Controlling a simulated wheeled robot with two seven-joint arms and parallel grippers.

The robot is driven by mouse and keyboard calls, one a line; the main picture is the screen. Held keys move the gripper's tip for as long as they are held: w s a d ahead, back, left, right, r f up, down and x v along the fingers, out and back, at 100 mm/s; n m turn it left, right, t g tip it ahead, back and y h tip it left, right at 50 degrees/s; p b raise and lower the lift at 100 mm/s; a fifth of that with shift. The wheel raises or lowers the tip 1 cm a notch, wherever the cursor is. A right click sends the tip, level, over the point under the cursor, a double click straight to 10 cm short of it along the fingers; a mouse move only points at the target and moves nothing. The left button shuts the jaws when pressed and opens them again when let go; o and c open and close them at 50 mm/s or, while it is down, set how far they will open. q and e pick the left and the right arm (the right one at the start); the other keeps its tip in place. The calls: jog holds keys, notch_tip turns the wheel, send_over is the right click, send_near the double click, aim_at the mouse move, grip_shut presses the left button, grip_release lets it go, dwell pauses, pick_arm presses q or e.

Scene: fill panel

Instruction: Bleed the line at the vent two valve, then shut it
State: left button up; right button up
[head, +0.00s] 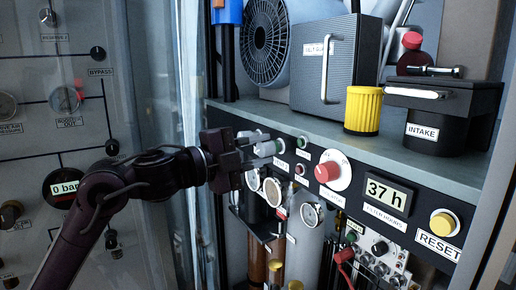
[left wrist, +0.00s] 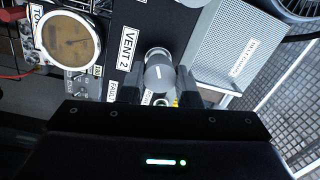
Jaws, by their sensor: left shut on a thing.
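The vent two valve is a grey round knob (left wrist: 158,72) with a short white mark, beside the VENT 2 label (left wrist: 128,48) in the left wrist view. My left gripper (left wrist: 160,92) is shut on this knob, with a finger on either side. In the head view my left gripper (head: 247,153) reaches in from the left to the panel front, and the pale grey knob (head: 268,148) shows just past its fingers. The gripper hides part of the knob and the VENT 2 label there. My right gripper is in neither view.
Right of the knob are a red dial (head: 328,172), an hours display (head: 388,193) and a yellow RESET button (head: 443,224). Round gauges (head: 272,191) sit below. A yellow canister (head: 363,110) and a black INTAKE box (head: 440,115) stand on the shelf above.

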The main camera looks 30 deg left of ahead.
pick_arm(q)
jog(key=n+p, duration=0.2)
jog(key=n, duration=0.2)
jog(key=shift+n, duration=0.4)
jog(key=n+p, duration=0.3)
jog(key=n, duration=0.1)
jog(key=shift+r+n, duration=0.1)
jog(key=shift+n, duration=0.3)
jog(key=n+p, duration=0.5)
jog(key=p, duration=0.2)
jog(key=n+p, duration=0.6)
jog(key=p, duration=0.2)
jog(key=shift+g+y, duration=0.3)
jog(key=shift+y, duration=0.1)
jog(key=shift+n+p, duration=0.6)
jog(key=shift+n, duration=1.4)
jog(key=o, duration=1)
jog(key=shift+c, duration=0.2)
